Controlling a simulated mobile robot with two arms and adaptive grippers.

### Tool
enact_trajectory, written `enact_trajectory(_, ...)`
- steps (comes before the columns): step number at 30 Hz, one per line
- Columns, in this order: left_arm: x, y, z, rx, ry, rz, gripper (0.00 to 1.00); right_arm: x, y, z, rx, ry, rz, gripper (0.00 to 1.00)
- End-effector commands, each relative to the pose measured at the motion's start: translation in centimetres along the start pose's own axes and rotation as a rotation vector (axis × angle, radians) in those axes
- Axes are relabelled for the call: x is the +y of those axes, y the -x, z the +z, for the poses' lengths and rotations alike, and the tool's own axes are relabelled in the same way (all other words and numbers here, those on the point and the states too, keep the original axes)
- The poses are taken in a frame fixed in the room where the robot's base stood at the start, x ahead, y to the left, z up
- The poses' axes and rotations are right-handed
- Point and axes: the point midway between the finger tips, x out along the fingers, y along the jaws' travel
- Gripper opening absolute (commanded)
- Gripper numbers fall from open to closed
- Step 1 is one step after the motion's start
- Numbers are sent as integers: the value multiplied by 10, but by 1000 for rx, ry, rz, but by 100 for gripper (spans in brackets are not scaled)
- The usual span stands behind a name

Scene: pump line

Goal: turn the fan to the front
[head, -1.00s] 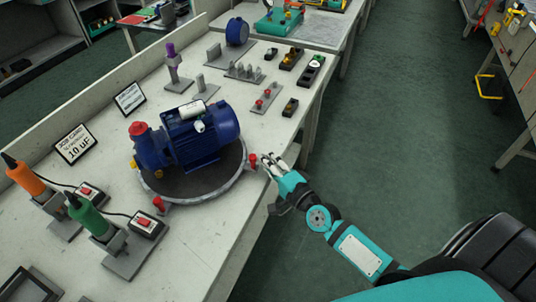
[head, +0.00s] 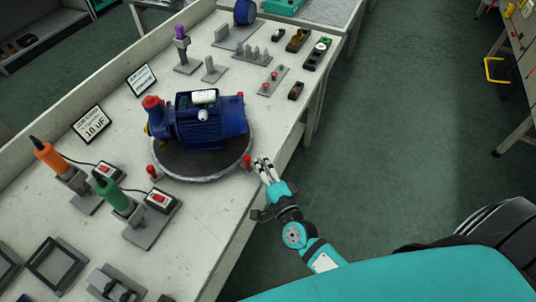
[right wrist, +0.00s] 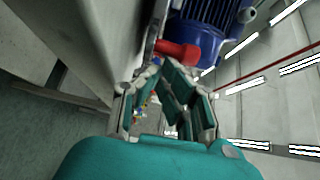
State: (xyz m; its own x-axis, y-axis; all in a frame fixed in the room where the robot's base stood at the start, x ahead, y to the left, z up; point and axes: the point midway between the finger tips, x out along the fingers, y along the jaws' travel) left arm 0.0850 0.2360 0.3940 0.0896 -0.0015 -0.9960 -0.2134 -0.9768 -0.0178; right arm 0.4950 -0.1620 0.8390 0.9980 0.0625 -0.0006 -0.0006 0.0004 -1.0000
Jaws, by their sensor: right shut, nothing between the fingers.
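The blue motor pump (head: 207,120), with a red cap at its left end, lies on a round dark turntable (head: 190,168) with a pale rim. Its ribbed motor end points right; the fan itself cannot be made out. Red handles stand on the rim, one at the left (head: 152,172) and one at the right (head: 247,162). My right gripper (head: 264,165) is shut and empty at the table's front edge, close beside the right handle. In the right wrist view that red handle (right wrist: 178,52) is just beyond the fingertips; contact cannot be told. My left gripper is out of view.
An orange tool (head: 50,155) and a green tool (head: 112,193) stand in holders with red switches at the left. Sign cards (head: 91,123) stand behind. Small parts (head: 267,84) lie farther back. Open floor lies right of the table.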

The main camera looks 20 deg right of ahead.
Motion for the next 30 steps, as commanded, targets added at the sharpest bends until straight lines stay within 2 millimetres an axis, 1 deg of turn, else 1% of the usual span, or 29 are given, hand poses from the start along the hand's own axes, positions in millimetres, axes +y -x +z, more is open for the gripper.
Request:
enact_trajectory(6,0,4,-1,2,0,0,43,0,11,21,-1,-2,1,0)
enact_trajectory(15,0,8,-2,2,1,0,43,0,20,44,0,-1,0,0)
enact_trajectory(24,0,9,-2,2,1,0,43,0,24,58,-1,-1,0,0)
enact_trajectory(30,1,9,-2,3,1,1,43,0,25,61,-1,0,0,0)
